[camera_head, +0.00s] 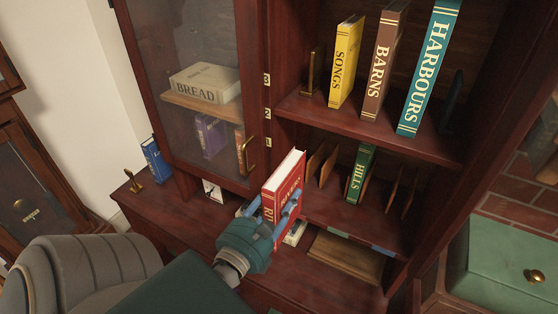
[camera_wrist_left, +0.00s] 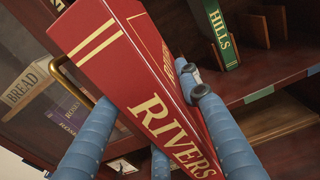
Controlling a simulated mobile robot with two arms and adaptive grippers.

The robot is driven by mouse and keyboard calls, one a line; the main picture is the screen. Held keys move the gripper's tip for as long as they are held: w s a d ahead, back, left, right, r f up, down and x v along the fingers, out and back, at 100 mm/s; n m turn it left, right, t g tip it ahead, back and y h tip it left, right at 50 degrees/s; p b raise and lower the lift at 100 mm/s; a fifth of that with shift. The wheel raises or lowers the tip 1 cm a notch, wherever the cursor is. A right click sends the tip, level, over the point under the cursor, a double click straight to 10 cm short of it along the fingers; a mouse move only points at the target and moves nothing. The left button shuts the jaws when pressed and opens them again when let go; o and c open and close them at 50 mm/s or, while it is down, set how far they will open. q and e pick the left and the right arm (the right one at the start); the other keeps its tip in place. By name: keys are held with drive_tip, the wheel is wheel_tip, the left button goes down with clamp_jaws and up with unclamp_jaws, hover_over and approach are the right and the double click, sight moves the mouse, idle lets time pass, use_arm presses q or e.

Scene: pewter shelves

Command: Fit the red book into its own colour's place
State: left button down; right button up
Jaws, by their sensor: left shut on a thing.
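My left gripper (camera_head: 272,213) is shut on the red book (camera_head: 284,172), titled RIVERS. It holds the book upright, slightly tilted, in front of the cabinet's lower open shelf, left of the green HILLS book (camera_head: 360,174). In the left wrist view the red book (camera_wrist_left: 130,72) fills the middle, with blue fingers (camera_wrist_left: 150,135) on both sides. The lower shelf has thin upright dividers (camera_head: 328,166). Its front edge carries a green strip (camera_head: 338,233) and a blue strip (camera_head: 382,250). I see no red strip; the book and gripper hide part of the edge.
A glass door (camera_head: 196,85) with a brass handle (camera_head: 250,155) is left of the book. Yellow, brown and teal books (camera_head: 345,62) stand on the upper shelf. A blue book (camera_head: 155,160) stands on the ledge at left. An armchair (camera_head: 85,270) is at front left.

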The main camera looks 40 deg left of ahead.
use_arm(q)
drive_tip(key=f+p+x, duration=0.1)
drive_tip(key=p+x, duration=0.3)
drive_tip(key=x, duration=1.6)
drive_tip(key=shift+w+f+p, duration=0.2)
drive_tip(key=shift+w+p, duration=0.1)
drive_tip(key=shift+p, duration=0.1)
idle(1.0)
drive_tip(key=shift+a, duration=0.15)
